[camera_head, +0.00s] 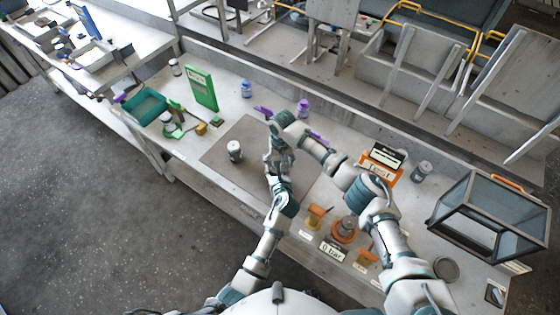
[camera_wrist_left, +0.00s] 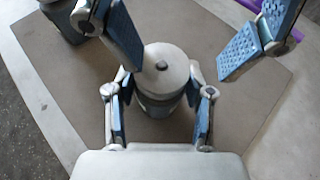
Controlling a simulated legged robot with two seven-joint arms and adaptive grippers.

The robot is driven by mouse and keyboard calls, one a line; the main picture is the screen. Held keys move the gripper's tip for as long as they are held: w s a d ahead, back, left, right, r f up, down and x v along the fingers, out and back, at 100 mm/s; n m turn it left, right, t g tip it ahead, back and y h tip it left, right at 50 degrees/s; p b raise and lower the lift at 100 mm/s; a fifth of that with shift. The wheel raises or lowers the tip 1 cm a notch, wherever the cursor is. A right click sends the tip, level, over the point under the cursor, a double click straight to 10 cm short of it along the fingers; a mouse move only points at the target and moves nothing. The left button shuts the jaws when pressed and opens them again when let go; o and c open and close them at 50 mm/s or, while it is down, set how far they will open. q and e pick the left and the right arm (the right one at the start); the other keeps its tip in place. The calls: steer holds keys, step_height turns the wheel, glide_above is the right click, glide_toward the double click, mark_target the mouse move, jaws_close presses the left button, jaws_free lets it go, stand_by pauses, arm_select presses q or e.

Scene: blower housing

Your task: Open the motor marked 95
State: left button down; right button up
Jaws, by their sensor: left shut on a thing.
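A motor housing (camera_wrist_left: 162,78), with a pale round lid and a small dark knob on top, stands upright in the left wrist view. My left gripper (camera_wrist_left: 158,108) is shut on its sides; it also shows in the head view (camera_head: 279,166). My right gripper (camera_wrist_left: 180,52) is open, its two blue-padded fingers wide apart near the lid at the top of the left wrist view. A second motor (camera_head: 235,150) stands on the grey mat to the left; part of it shows at the wrist view's upper left. No 95 marking is readable; arms mostly hide the held motor in the head view.
The brown-grey mat (camera_head: 225,165) lies on the metal bench. A green panel (camera_head: 201,89) and teal bin (camera_head: 144,105) are on the left. Purple parts (camera_head: 303,107) lie behind the arms. An orange labelled box (camera_head: 381,165) and glass case (camera_head: 488,215) stand on the right.

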arm_select(q)
steer(key=shift+a, duration=0.15)
arm_select(e)
steer(key=shift+d+f, duration=0.25)
steer(key=shift+d, duration=0.1)
steer(key=c, duration=0.7)
steer(key=shift+d, duration=0.15)
steer(key=shift+c, duration=1.1)
arm_select(q)
steer(key=shift+s+r, duration=0.1)
arm_select(e)
steer(key=shift+s+f, duration=0.1)
jaws_close()
arm_select(q)
steer(key=shift+a, duration=0.15)
arm_select(e)
steer(key=shift+r, duration=1)
arm_select(q)
steer(key=shift+d, duration=0.2)
arm_select(e)
steer(key=shift+a+r, duration=0.2)
arm_select(q)
steer(key=shift+f, duration=0.2)
arm_select(e)
steer(key=shift+a, duration=0.1)
